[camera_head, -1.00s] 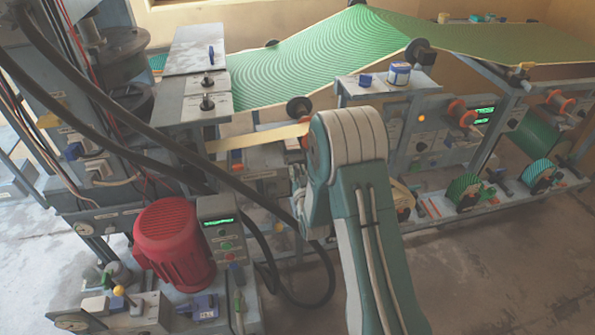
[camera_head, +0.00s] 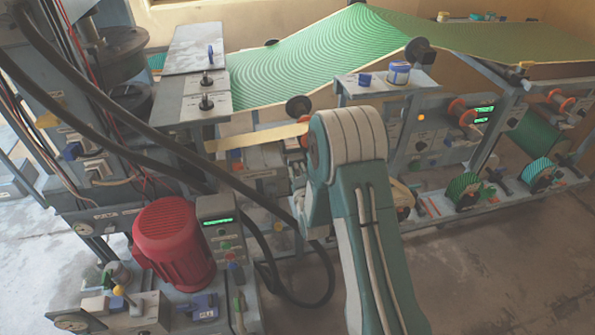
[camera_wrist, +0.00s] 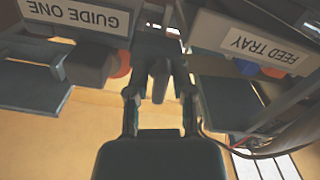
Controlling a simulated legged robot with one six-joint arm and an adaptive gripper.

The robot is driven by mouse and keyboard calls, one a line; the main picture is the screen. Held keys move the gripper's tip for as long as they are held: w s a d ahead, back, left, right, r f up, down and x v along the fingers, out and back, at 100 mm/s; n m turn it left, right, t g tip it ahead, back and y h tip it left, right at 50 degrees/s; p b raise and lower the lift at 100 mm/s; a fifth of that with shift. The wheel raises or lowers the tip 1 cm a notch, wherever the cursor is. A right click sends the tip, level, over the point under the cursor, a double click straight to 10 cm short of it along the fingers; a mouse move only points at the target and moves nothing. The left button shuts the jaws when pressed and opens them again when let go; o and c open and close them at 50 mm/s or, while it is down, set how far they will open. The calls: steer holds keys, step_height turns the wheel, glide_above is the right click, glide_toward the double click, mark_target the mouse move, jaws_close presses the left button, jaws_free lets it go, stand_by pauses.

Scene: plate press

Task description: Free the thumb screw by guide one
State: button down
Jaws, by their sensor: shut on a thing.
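In the wrist view, my gripper (camera_wrist: 159,98) reaches up toward the press with its two dark fingers on either side of a dark grey knob, the thumb screw (camera_wrist: 158,76). The fingers are closed on it, though the contact itself is dim. The thumb screw sits under a dark block, between an upside-down "GUIDE ONE" label (camera_wrist: 76,14) on the left and an upside-down "FEED TRAY" label (camera_wrist: 259,44) on the right. In the head view, my gripper and the thumb screw are hidden behind my arm.
An orange-red knob (camera_wrist: 120,64) stands close left of the thumb screw. Cables (camera_wrist: 240,146) hang at the right. In the head view, a red motor (camera_head: 175,243) and a black hose (camera_head: 225,200) lie left of my arm. The floor (camera_head: 480,265) at the right is open.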

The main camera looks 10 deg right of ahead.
steer(key=shift+a, duration=0.1)
stand_by(0.6)
steer(key=c, duration=0.7)
jaws_free()
steer(key=s, duration=1.2)
steer(key=shift+a, duration=0.1)
